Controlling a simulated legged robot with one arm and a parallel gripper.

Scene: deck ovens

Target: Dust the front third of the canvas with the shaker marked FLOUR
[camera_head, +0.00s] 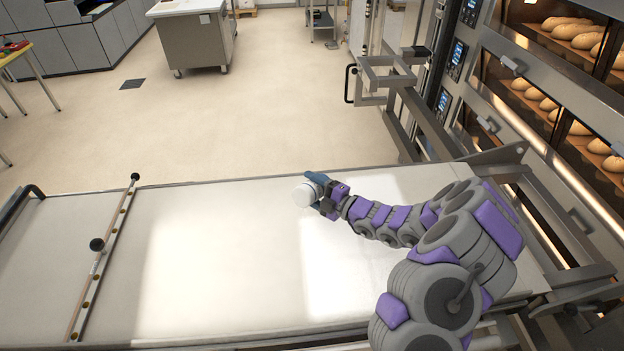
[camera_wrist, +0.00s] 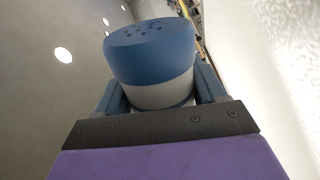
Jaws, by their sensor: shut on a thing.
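The shaker (camera_wrist: 150,52) has a blue cap with several small holes and a white body. Its white part also shows in the head view (camera_head: 303,195). No marking can be read on it. My gripper (camera_head: 322,192) is shut on the white body, with one finger on each side in the wrist view (camera_wrist: 160,95). It holds the shaker over the far edge area of the canvas, right of the middle. The shaker looks tilted; its exact angle is unclear. The pale canvas (camera_head: 225,240) lies flat on the long loader, with brighter patches that look like light. I cannot make out flour on it.
A bar with dark knobs (camera_head: 108,242) lies across the canvas at left. Deck ovens with loaves (camera_head: 540,75) stand at right, behind a metal frame (camera_head: 425,125). A wheeled steel cabinet (camera_head: 195,42) stands far back. The floor beyond the loader is open.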

